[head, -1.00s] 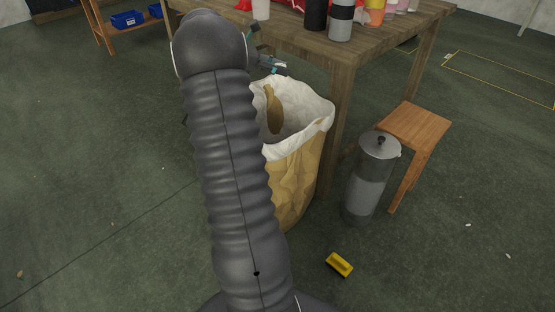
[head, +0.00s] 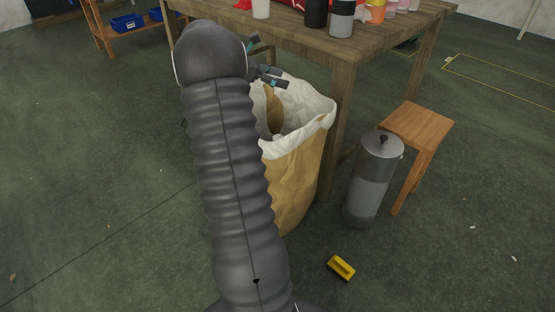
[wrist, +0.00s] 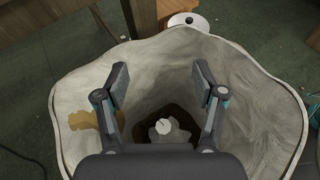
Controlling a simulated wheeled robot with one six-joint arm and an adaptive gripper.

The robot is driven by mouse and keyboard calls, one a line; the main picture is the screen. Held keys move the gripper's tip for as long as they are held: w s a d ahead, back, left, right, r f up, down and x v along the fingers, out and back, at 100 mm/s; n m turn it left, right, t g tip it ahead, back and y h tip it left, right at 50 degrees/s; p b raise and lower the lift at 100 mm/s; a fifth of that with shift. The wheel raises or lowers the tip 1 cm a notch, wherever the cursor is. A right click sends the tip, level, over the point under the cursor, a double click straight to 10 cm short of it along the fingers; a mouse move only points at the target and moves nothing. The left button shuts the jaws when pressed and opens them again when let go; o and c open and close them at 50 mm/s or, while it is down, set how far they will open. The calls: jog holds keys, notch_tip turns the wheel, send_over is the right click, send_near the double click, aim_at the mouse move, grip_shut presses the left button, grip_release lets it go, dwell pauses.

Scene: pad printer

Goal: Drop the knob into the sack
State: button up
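The sack (head: 297,180) is tan with a white lining and stands open beside the table. Its pale inside wall (wrist: 255,110) fills most of the wrist view. My gripper (wrist: 160,80) is over the sack's mouth, its two fingers wide apart with nothing between them. In the head view my gripper (head: 270,77) is partly hidden by my arm. A grey, lobed piece with a pale round centre, which looks like the knob (wrist: 162,129), shows deep in the sack between the fingers. Its lower edge is hidden by my gripper's body. I cannot tell whether it is resting or falling.
The wooden table (head: 345,55) with bottles and cups stands just behind the sack. A grey lidded canister (head: 370,185) and a wooden stool (head: 418,125) are to the right. A yellow block (head: 341,267) lies on the floor. The floor at left is clear.

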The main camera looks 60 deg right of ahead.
jog(key=v, duration=1.2)
dwell(0.5)
